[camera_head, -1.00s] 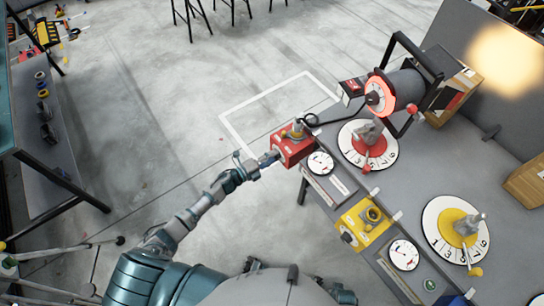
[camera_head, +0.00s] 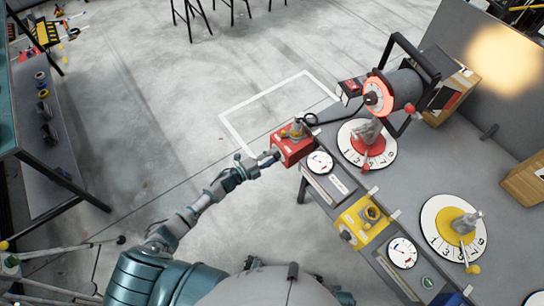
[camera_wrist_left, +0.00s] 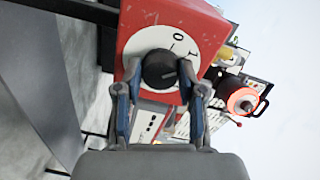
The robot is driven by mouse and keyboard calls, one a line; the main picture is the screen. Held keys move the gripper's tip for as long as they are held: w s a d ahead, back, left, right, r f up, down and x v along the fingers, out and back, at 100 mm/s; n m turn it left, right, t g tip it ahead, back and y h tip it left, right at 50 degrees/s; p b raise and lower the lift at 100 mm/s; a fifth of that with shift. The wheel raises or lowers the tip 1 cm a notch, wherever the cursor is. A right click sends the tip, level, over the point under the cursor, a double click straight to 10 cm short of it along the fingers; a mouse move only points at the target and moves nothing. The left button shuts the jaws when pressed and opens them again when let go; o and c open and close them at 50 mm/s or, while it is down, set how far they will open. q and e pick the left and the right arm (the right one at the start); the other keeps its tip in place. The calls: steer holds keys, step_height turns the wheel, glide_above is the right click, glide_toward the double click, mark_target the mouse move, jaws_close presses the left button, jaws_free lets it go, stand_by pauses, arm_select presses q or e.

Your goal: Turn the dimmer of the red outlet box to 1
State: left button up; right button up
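The red outlet box (camera_head: 292,147) sits at the far left corner of the grey table. In the left wrist view the red box (camera_wrist_left: 214,30) fills the upper middle. Its face has a round white dial (camera_wrist_left: 150,40) with the marks 0 and 1 at the upper right. A dark round dimmer knob (camera_wrist_left: 160,70) stands at the dial's centre. My left gripper (camera_head: 273,156) is at the box's left side. In the wrist view my left gripper (camera_wrist_left: 161,72) has its fingers apart on either side of the knob; contact is unclear. My right gripper is not in view.
A small white gauge (camera_head: 320,162) is close to the red box.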

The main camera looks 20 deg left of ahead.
arm_select(q)
steer(key=o, duration=0.3)
steer(key=shift+s+a+f, duration=0.1)
steer(key=shift+f, duration=0.25)
steer(key=shift+o, duration=0.2)
steer(key=shift+r, duration=0.15)
steer(key=shift+a, duration=0.15)
steer(key=v, duration=1.1)
steer(key=shift+s+a, duration=0.25)
steer(key=shift+a, duration=0.05)
